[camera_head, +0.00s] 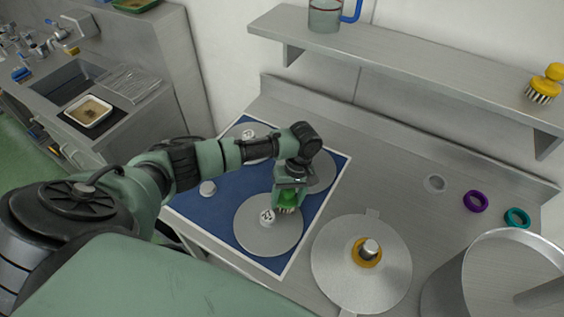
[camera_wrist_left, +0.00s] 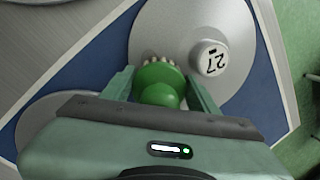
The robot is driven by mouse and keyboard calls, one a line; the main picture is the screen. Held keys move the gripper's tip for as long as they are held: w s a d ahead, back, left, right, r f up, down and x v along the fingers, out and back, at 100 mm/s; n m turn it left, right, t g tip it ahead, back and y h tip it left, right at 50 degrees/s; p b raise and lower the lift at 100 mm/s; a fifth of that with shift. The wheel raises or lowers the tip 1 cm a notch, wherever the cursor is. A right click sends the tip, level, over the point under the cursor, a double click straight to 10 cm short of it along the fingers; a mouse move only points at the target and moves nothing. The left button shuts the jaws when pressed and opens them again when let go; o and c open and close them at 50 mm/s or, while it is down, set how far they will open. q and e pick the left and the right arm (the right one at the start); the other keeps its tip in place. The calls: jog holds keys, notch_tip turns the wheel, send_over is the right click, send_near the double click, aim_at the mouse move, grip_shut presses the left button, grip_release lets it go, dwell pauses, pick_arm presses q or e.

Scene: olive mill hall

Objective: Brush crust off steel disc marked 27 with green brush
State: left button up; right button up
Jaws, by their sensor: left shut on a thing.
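My left gripper (camera_head: 288,186) is shut on the green brush (camera_head: 287,199), which also shows between the fingers in the left wrist view (camera_wrist_left: 158,84). Its pale bristles point down at the steel disc marked 27 (camera_head: 265,241), just beside the white knob with the number (camera_head: 267,217). The number 27 reads clearly on the knob in the left wrist view (camera_wrist_left: 210,57). The bristles look close to or on the disc (camera_wrist_left: 178,22); I cannot tell whether they touch. I can make out no crust on the visible part of the disc. My right gripper is not in view.
The disc lies on a blue mat (camera_head: 211,212) with two other discs behind. A steel disc with a yellow ring (camera_head: 330,268) lies right of the mat. A purple ring (camera_head: 476,201) and teal ring (camera_head: 517,218) lie further right. A yellow brush (camera_head: 544,84) stands on the shelf (camera_head: 420,75).

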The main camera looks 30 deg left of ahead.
aim_at(294, 218)
pick_arm(q)
jog(key=shift+s+d+f, duration=0.2)
jog(key=shift+s+d, duration=0.05)
jog(key=shift+d, duration=0.1)
jog(key=shift+s+d+r+p, duration=0.1)
jog(key=shift+s+d+p, duration=0.2)
jog(key=shift+d+p, duration=0.6)
jog(key=shift+s+d, duration=0.1)
jog(key=shift+d, duration=0.8)
jog(key=shift+w+r, duration=0.2)
jog(key=shift+r, duration=0.25)
jog(key=shift+v, duration=2.55)
jog(key=shift+w+a+r, duration=0.1)
